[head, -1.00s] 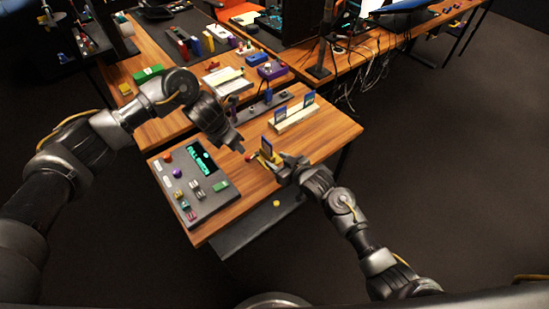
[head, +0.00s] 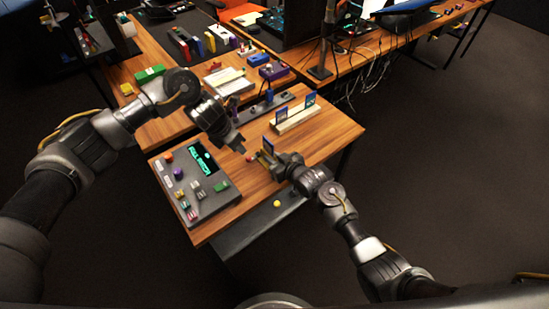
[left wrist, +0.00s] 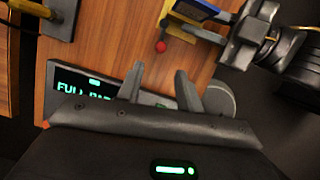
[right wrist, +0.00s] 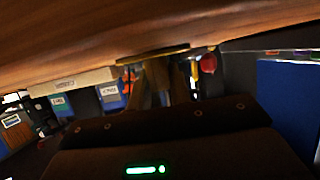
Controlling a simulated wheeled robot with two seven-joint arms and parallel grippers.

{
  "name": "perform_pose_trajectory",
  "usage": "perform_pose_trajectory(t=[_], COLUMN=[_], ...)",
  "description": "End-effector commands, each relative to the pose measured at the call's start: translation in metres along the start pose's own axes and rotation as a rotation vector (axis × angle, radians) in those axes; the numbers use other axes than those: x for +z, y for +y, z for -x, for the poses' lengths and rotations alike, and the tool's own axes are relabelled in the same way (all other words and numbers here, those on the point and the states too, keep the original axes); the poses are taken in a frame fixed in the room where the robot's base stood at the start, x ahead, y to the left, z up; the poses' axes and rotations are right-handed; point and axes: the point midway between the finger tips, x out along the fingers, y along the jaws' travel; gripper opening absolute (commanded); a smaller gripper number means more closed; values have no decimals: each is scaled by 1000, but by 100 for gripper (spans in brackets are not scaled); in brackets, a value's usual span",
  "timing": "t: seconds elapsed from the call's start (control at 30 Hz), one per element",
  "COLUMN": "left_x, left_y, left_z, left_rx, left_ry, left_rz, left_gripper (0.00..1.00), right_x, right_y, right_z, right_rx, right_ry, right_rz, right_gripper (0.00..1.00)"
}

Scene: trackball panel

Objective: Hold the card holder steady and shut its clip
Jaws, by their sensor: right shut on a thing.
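The card holder (head: 263,157) is a small yellow stand on the wooden table, with a blue card (head: 267,147) upright in it. It also shows in the left wrist view (left wrist: 192,31), where a red ball knob (left wrist: 161,46) sticks out on its left side. My right gripper (head: 281,162) is shut on the holder from the right; its fingers partly hide it. My left gripper (head: 241,148) is open and empty, left of the holder and apart from the red knob. Its two spread fingers show in the left wrist view (left wrist: 162,86). I cannot tell how far the clip is closed.
A grey panel (head: 212,205) with a lit screen and coloured controls lies at the table's left front. A pale rack (head: 297,121) with two upright cards stands behind the holder. A dark strip with knobs (head: 251,109) lies further back. Bare wood (head: 330,137) lies to the right.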

Motion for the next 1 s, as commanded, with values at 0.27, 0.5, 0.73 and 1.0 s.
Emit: perform_pose_trajectory(t=[0.27, 0.5, 0.73, 1.0], left_x=[16, 2, -21, -23], left_y=[14, 67, 111, 97], left_z=[18, 14, 12, 11], left_rx=[51, 102, -77, -297], left_ry=[-12, 119, 153, 4], left_rz=[-30, -157, -481, -795], left_gripper=[6, 0, 0, 0], right_x=[0, 1, 1, 1], right_y=[0, 0, 0, 0], right_z=[0, 0, 0, 0], right_rx=[0, 0, 0, 0], right_ry=[-1, -1, -1, -1], right_rz=[0, 0, 0, 0], right_gripper=[0, 0, 0, 0])
